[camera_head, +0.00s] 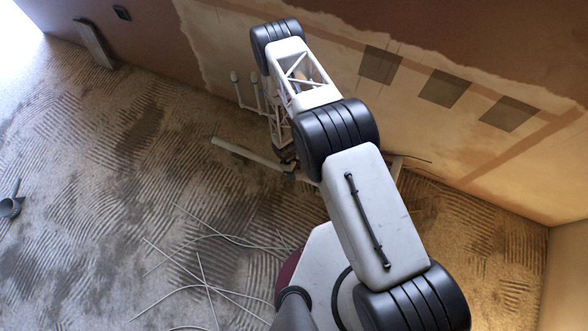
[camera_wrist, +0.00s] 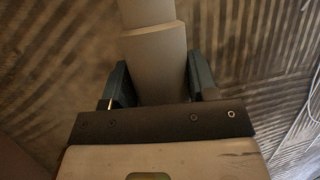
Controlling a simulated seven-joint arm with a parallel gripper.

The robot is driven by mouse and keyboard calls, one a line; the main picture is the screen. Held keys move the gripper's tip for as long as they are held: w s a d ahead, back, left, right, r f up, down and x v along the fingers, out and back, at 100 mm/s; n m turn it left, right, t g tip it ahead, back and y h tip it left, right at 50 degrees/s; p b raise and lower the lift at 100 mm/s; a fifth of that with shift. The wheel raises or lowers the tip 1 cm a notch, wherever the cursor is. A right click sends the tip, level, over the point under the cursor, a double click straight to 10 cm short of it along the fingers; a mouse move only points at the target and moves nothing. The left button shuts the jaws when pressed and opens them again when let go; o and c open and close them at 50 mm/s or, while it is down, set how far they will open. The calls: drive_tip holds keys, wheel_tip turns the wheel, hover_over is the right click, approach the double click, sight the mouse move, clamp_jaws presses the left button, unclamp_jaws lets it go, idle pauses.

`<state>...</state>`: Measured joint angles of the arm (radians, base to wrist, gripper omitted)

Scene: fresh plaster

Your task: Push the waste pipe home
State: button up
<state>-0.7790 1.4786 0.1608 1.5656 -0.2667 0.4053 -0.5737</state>
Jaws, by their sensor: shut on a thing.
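The waste pipe (camera_head: 236,152) is a pale grey-beige tube, lying slantwise low near the foot of the wall in the head view. Its left end is free in view; my arm hides its right part. In the wrist view the pipe (camera_wrist: 153,52) runs up from between my jaws, with a stepped collar across it. My gripper (camera_wrist: 158,80) is shut on the pipe, one dark finger on each side. In the head view my gripper (camera_head: 288,163) is small and dark, partly behind my arm. I cannot make out a socket for the pipe.
Thin white pipes (camera_head: 255,95) stand against the wall left of my arm. Loose pale cables (camera_head: 205,265) lie on the rough floor in front. A dark grey object (camera_head: 11,206) is at the far left. A panel (camera_head: 93,43) leans at the back left. The left floor is mostly clear.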

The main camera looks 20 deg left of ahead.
sight(302, 173)
drive_tip(key=shift+d, duration=2.5)
drive_tip(key=o, duration=1.3)
drive_tip(key=shift+c, duration=0.2)
drive_tip(key=shift+a, duration=0.1)
drive_tip(key=shift+v, duration=3.9)
drive_tip(key=shift+w+r, duration=0.1)
